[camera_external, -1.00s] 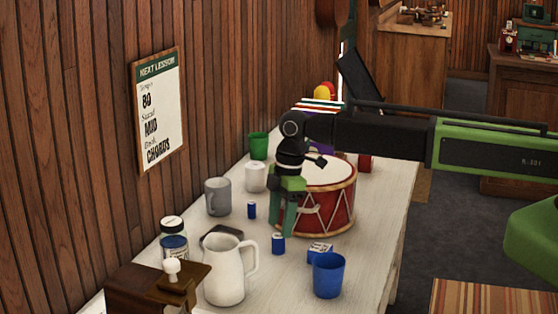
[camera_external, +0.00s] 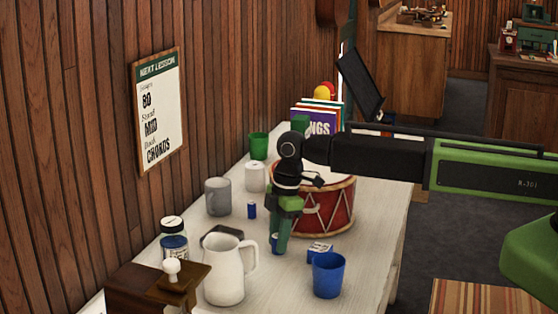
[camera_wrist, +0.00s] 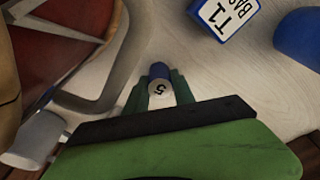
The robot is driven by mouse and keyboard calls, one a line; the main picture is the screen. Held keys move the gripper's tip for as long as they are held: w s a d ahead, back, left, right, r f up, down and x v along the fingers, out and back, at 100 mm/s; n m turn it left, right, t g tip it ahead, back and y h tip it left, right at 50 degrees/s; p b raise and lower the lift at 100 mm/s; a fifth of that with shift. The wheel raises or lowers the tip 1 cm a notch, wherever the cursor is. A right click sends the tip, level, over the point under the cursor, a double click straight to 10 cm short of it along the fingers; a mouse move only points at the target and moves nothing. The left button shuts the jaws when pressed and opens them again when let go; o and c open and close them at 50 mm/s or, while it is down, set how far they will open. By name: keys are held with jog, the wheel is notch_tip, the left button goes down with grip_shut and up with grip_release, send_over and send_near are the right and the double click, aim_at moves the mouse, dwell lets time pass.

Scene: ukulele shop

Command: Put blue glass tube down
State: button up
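A small blue tube with a pale end marked 5 (camera_wrist: 158,84) is between my gripper's two green fingers in the wrist view. In the external view, the blue tube (camera_external: 274,244) is at the white tabletop, partly hidden by a finger. My gripper (camera_external: 279,246) points down there, in front of the drum. The fingers are on both sides of the tube and very close to it; I cannot tell whether they press on it. A second small blue cylinder (camera_external: 252,210) stands farther back, next to the grey mug.
A red drum (camera_external: 328,208) stands close behind my gripper. A small box (camera_external: 320,252) and a blue cup (camera_external: 328,277) are to the right. A white pitcher (camera_external: 224,276) and grey mug (camera_external: 217,198) are to the left. Bare tabletop (camera_external: 378,232) lies right of the drum.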

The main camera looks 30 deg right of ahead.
grip_shut()
